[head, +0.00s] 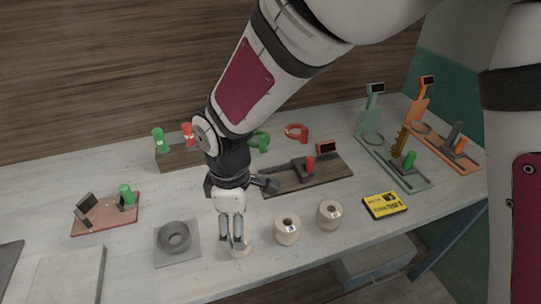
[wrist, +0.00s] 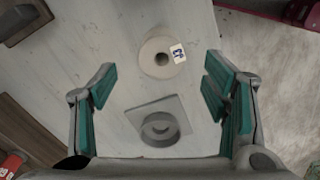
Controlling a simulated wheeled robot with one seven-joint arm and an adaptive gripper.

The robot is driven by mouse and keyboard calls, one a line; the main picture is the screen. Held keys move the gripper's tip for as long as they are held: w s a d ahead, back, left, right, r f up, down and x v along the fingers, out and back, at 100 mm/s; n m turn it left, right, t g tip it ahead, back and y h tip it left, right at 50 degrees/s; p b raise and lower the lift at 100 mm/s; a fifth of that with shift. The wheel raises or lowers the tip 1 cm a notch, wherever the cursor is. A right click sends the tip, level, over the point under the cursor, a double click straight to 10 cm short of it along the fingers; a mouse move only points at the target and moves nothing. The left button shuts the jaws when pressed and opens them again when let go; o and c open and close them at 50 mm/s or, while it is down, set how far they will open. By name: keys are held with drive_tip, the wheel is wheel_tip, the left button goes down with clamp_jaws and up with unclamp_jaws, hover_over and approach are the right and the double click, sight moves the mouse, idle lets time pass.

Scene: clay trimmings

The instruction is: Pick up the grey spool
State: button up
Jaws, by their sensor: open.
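A pale greyish spool (head: 243,253) stands on the table below my gripper (head: 232,243), mostly hidden by the fingers in the head view. In the wrist view the spool (wrist: 148,50) shows from above, with a dark centre hole and a white label with dark print on its right side. My gripper (wrist: 158,90) is open and empty, its teal-padded fingers wide apart. The spool lies between the finger lines, toward the top of the picture. I cannot tell how far above it the fingertips are.
Two cream spools (head: 287,234) (head: 329,218) stand to the right. A grey square plate with a round cup (head: 163,259) lies to the left, also in the wrist view (wrist: 178,106). A yellow box (head: 384,206) and a dark board (head: 335,172) lie beyond. The front table edge is near.

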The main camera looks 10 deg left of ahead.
drive_tip(key=shift+s+f, duration=0.1)
drive_tip(key=shift+f, duration=2.75)
drive_tip(key=c, duration=1.5)
